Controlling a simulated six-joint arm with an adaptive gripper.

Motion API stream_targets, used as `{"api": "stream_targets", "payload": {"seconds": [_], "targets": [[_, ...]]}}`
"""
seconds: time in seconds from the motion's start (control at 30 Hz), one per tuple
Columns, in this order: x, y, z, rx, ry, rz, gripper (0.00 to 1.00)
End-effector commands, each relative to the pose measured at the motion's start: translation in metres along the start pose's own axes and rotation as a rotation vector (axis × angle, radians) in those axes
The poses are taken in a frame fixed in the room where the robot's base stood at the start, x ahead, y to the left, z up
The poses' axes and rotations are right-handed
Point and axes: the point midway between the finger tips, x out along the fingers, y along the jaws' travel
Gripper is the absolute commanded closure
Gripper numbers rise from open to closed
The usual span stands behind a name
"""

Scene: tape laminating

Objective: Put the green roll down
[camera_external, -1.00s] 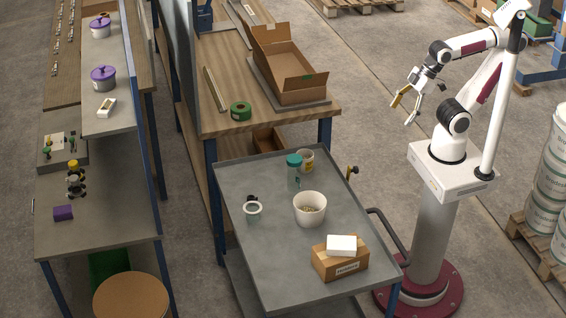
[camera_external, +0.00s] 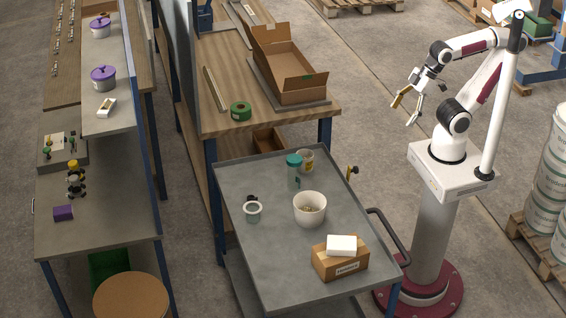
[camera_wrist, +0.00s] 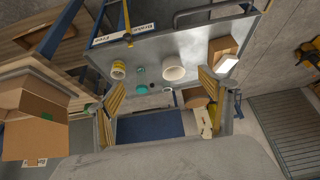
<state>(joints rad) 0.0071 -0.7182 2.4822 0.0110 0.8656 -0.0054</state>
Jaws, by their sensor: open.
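The green roll (camera_external: 241,111) lies flat on the wooden workbench (camera_external: 216,119), near its front edge and left of the open cardboard box (camera_external: 291,75). My gripper (camera_external: 405,107) is open and empty. It hangs in the air to the right of the bench and the grey cart, well apart from the roll. In the wrist view the open fingers (camera_wrist: 163,108) show at left and right with nothing between them. I cannot make out the green roll in the wrist view.
The grey cart (camera_external: 240,240) holds a white bucket (camera_external: 310,211), a teal-lidded jar (camera_external: 294,170), a tape roll (camera_external: 253,211) and a small carton (camera_external: 340,262) with a white box on top. The cardboard box rests on a grey plate. Open floor lies between bench and arm.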

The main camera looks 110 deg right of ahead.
Motion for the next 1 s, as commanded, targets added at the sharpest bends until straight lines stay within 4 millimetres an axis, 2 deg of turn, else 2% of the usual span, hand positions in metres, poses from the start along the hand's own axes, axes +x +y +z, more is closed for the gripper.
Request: {"api": "stream_targets", "payload": {"seconds": [0.17,0.47,0.77,1.0], "targets": [[0.008,0.0,-0.033,0.019,0.039,-0.007,0.19],[0.028,0.007,-0.11,0.068,0.142,-0.015,0.19],[0.055,0.025,-0.183,0.123,0.246,-0.006,0.19],[0.08,0.046,-0.237,0.17,0.33,0.015,0.19]]}}
